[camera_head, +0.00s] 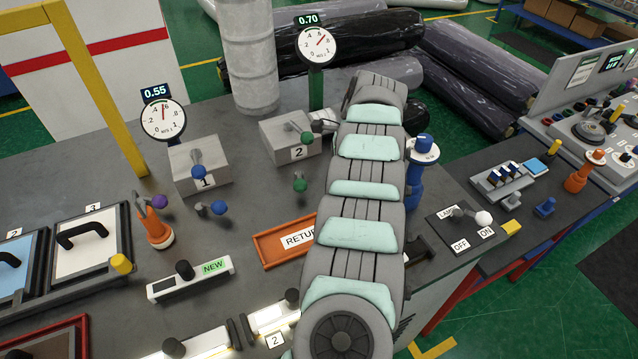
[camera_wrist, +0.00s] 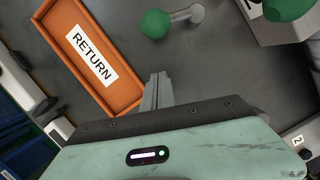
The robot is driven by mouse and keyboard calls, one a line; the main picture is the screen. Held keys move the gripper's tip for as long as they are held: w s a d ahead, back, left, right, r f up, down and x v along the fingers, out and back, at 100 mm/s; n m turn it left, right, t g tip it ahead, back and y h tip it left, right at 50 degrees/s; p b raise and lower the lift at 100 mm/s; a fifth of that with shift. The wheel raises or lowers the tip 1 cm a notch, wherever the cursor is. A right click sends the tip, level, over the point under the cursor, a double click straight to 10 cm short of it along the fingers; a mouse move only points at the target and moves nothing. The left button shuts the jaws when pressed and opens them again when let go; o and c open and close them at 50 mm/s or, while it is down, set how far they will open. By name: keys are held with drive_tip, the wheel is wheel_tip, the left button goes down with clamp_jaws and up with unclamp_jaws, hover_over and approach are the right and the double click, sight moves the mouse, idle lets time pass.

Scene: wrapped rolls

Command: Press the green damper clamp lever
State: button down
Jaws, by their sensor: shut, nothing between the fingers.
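Two green-knobbed levers show. One green knob (camera_head: 300,185) stands on the bench in front of the grey box marked 2; in the wrist view this knob (camera_wrist: 156,23) has a short grey arm running to a pivot at its right. The other green knob (camera_head: 307,137) is on the box marked 2 (camera_head: 285,150), and this knob (camera_wrist: 288,8) shows at the wrist view's top right. I cannot tell which is the damper clamp lever. My gripper (camera_wrist: 158,78) is shut and empty, appearing below the bench knob and apart from it. My arm hides it in the head view.
An orange RETURN tray (camera_head: 268,252) lies beside my gripper, left in the wrist view. A dial gauge (camera_head: 317,40) reading 0.70 stands behind box 2. Blue-knobbed levers (camera_head: 219,207) are by box 1. A blue post (camera_head: 415,175) stands right of my arm.

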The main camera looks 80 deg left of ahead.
drive_tip(key=b+v, duration=0.1)
drive_tip(key=v, duration=0.8)
drive_tip(key=shift+r, duration=0.2)
drive_tip(key=shift+s, duration=0.2)
